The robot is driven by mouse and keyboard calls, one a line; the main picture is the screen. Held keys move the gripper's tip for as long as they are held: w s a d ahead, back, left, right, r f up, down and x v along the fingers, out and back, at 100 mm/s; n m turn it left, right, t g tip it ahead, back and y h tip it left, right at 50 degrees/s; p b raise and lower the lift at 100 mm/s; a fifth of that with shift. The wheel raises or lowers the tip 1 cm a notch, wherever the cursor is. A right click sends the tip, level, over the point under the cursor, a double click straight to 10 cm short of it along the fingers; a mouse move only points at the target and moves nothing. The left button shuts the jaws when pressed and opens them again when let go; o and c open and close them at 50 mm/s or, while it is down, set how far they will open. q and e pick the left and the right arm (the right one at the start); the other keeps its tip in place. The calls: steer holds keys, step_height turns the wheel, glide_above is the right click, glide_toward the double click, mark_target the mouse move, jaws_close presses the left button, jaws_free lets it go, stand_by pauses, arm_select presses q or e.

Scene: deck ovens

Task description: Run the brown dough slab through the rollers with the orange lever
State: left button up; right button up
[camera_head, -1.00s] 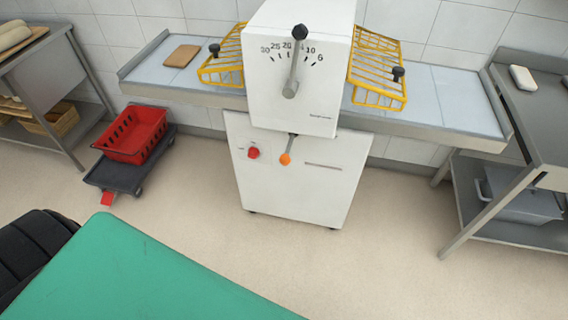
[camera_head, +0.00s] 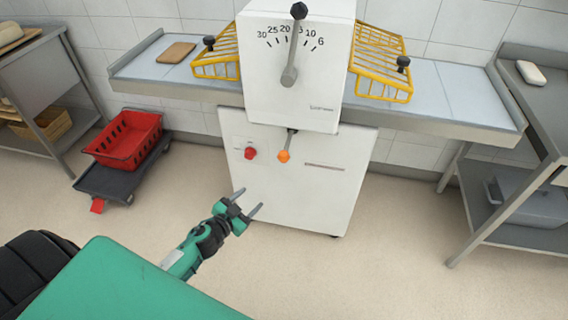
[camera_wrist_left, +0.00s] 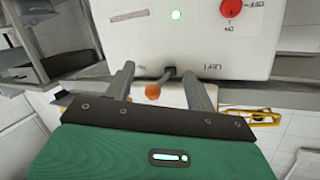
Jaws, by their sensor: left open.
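The brown dough slab (camera_head: 176,52) lies flat on the left table of the white roller machine (camera_head: 295,75). The orange lever (camera_head: 284,156) hangs from the underside of the machine's head, over the lower cabinet's front. It also shows in the left wrist view (camera_wrist_left: 153,91), between my finger lines but beyond the fingertips. My left gripper (camera_head: 249,201) is open and empty, in front of the cabinet, below and left of the lever, and apart from it. The rollers are hidden behind the machine's front. My right gripper is not in view.
Yellow wire guards (camera_head: 217,57) stand at both sides of the machine head. A red knob (camera_head: 250,153) sits left of the lever. A red crate (camera_head: 124,140) on a dark dolly stands on the floor at left. A grey bench (camera_head: 540,105) stands at right. The floor in front is clear.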

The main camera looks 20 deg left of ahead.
mark_target(280, 159)
arm_select(q)
step_height(280, 159, up, 10)
steer(key=w+d+f+m+t+h, duration=0.1)
steer(key=d+m+t+h, duration=0.1)
steer(key=x, duration=1.2)
steer(key=shift+w+d, duration=0.3)
steer(key=shift+d, duration=0.05)
steer(key=shift+w+d, duration=0.15)
steer(key=shift+w, duration=0.4)
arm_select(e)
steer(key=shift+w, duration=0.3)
arm_select(q)
steer(key=shift+c, duration=0.3)
jaws_close()
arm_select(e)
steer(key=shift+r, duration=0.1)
arm_select(q)
steer(key=shift+d+r, duration=0.1)
